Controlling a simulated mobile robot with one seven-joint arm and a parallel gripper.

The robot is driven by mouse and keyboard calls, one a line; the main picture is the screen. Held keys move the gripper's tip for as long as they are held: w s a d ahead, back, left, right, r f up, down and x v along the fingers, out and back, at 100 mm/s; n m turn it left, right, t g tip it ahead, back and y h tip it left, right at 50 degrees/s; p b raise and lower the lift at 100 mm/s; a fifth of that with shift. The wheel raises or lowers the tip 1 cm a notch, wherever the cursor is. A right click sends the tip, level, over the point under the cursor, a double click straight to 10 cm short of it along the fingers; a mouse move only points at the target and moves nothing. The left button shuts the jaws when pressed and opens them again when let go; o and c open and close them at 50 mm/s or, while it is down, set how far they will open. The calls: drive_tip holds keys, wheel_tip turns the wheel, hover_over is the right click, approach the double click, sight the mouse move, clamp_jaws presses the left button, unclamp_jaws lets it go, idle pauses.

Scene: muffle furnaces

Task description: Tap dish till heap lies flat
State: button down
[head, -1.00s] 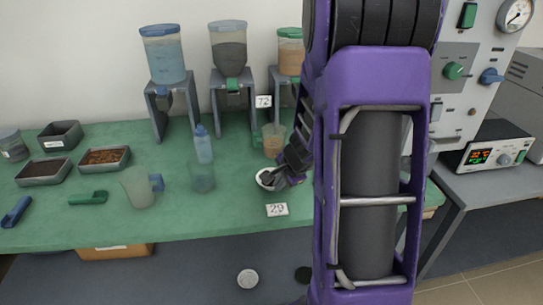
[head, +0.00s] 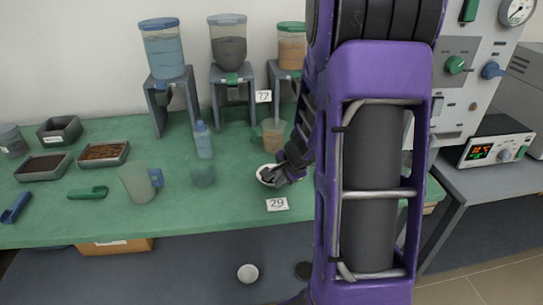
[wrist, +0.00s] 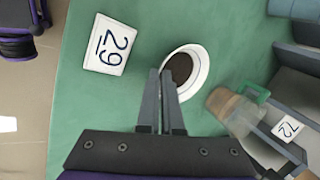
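The dish (head: 262,167) is a small round white bowl on the green bench, behind the card marked 29. A dark heap of grains (wrist: 181,67) lies in the dish in the wrist view; its surface is too small to judge for flatness. My gripper (wrist: 161,72) reaches over the dish from the right in the head view. Its two grey fingers are nearly together at the rim, one over the inside of the bowl and one outside. They look shut on the rim, which is partly hidden behind them.
Card 29 (head: 277,204) lies in front of the dish. A beaker with tan contents (head: 273,136) stands close behind it, near card 72 (head: 263,97) and the hopper stands. A clear cup (head: 202,172), blue bottle (head: 204,143) and jug (head: 136,183) stand left.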

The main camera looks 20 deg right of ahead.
drive_tip(key=shift+r+p, duration=1.65)
drive_tip(key=shift+r, duration=0.45)
drive_tip(key=shift+f, duration=0.1)
wheel_tip(320, 180, down, 4)
drive_tip(key=b, duration=0.4)
drive_tip(key=shift+r, duration=0.2)
drive_tip(key=shift+f+p, duration=0.3)
drive_tip(key=shift+f, duration=0.05)
drive_tip(key=shift+r, duration=0.2)
drive_tip(key=c, duration=1)
unclamp_jaws()
